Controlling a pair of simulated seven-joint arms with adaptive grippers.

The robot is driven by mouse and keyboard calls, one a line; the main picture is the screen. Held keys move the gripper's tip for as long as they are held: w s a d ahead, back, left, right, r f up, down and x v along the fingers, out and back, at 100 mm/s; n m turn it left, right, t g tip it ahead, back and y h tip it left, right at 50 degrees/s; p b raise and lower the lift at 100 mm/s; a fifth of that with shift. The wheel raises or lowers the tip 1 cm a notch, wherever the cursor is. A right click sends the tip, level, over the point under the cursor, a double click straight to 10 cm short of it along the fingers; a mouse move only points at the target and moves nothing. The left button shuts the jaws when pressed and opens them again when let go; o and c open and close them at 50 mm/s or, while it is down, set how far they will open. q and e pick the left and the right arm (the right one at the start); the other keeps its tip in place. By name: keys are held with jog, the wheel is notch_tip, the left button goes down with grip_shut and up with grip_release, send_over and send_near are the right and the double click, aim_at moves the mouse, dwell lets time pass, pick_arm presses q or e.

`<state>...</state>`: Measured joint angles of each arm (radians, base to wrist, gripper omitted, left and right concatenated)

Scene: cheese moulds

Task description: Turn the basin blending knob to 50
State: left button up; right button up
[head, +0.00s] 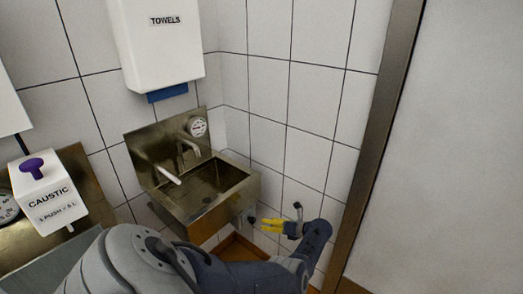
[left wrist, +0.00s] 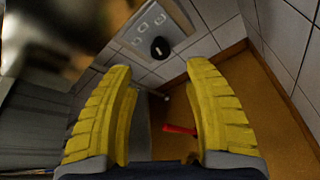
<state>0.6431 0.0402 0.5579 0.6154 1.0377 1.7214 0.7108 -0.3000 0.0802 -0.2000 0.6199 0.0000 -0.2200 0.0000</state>
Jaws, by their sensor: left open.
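The steel wash basin (head: 205,200) hangs in the tiled corner, with a spout and a round dial (head: 197,127) on its back plate. Below its right front corner is a pale plate with a small dark knob (head: 251,219). In the left wrist view the round black knob (left wrist: 160,47) has a light mark and sits on a grey plate (left wrist: 138,30) with several white labels. The labels and the knob's setting are too small to read. My left gripper (head: 268,225) is open and empty, right of the knob and apart from it. Its yellow fingers (left wrist: 160,105) point toward the plate. My right gripper is out of view.
A towel dispenser (head: 160,50) hangs above the basin. A caustic dispenser (head: 48,195) with a purple knob stands at left. A red bar (left wrist: 180,129) lies low over the brown floor (left wrist: 255,105). Tiled wall and a door frame (head: 375,140) bound the right.

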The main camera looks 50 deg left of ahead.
pick_arm(q)
jog(key=shift+v, duration=1.35)
jog(key=shift+o, duration=0.2)
